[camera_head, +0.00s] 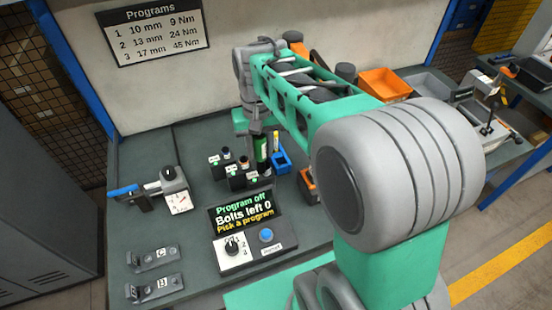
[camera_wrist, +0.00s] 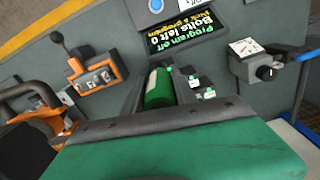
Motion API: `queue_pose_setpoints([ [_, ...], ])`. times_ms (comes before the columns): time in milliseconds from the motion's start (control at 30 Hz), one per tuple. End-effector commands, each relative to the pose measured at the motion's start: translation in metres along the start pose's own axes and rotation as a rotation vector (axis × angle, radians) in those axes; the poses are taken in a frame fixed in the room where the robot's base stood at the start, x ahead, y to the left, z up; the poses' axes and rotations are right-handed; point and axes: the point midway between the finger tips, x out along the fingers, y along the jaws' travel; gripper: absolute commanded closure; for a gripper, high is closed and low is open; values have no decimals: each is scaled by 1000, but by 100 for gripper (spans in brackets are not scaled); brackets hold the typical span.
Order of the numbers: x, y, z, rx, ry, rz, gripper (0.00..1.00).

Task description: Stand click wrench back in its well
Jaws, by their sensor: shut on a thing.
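My gripper (camera_head: 259,150) is at the end of my arm, over the back of the bench. It is shut on a green cylinder with a dark part, which looks like the handle of the click wrench (camera_head: 262,150). In the wrist view the green cylinder (camera_wrist: 158,88) shows between the fingers. The wrench looks near upright in the head view. Its lower end is hidden, so I cannot tell whether it is in or above a well. Several black holders (camera_head: 236,182) with white tags and green lights stand just left of it.
A blue bin (camera_head: 281,163) stands close right of my gripper. The controller (camera_head: 245,225) reads "Program off, Bolts left 0, Pick a program". A blue-handled tool (camera_head: 130,192) and a dial tester (camera_head: 177,192) lie left. An orange bin (camera_head: 383,84) is at the back right.

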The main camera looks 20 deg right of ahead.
Motion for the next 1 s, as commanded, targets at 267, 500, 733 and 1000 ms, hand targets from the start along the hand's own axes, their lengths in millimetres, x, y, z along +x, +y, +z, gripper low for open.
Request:
queue_pose_setpoints([
  [267, 38, 39, -70, 851, -2, 2, 100],
  [500, 72, 80, -123, 1612, -1, 2, 100],
  [733, 94, 91, -134, 1831, -3, 4, 100],
  [1000, 142, 90, -134, 1829, -3, 4, 100],
])
